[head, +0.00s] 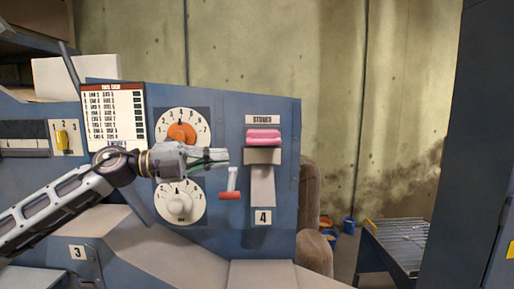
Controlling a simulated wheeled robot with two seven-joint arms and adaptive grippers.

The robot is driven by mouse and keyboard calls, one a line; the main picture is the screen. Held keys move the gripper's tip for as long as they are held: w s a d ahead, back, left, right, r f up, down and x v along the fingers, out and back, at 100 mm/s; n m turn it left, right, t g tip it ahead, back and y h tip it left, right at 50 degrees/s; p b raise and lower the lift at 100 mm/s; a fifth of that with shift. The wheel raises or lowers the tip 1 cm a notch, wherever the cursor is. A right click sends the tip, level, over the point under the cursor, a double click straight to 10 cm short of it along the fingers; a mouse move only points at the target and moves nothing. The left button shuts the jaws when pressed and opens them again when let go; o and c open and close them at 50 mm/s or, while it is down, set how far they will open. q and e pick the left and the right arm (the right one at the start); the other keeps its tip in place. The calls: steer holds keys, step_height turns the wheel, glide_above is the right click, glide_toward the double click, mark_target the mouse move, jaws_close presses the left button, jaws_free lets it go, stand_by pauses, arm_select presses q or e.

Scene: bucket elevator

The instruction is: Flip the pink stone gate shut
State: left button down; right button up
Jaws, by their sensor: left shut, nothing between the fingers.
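The pink stone gate (263,137) is a pink flap on the blue panel, just under the "STONES" label, above a beige ledge and chute. My left gripper (226,158) is shut and empty, in front of the panel. Its tips appear just left of the beige ledge, a little lower than the pink part. Whether the tips touch anything cannot be told. My right gripper is not in view.
A white lever with a red handle (230,195) hangs just below my gripper tips. An orange dial (181,131) and a white dial (179,203) are beside my wrist. A task card (114,117) is at left. A wire rack (400,244) stands at right.

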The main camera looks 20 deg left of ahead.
mark_target(263, 140)
arm_select(q)
steer(key=w+d+r+p, duration=0.1)
steer(key=w+d+p, duration=0.3)
steer(key=w+d, duration=0.3)
steer(key=shift+w+d+p, duration=0.15)
steer(key=shift+w+p, duration=0.25)
steer(key=shift+w, duration=0.2)
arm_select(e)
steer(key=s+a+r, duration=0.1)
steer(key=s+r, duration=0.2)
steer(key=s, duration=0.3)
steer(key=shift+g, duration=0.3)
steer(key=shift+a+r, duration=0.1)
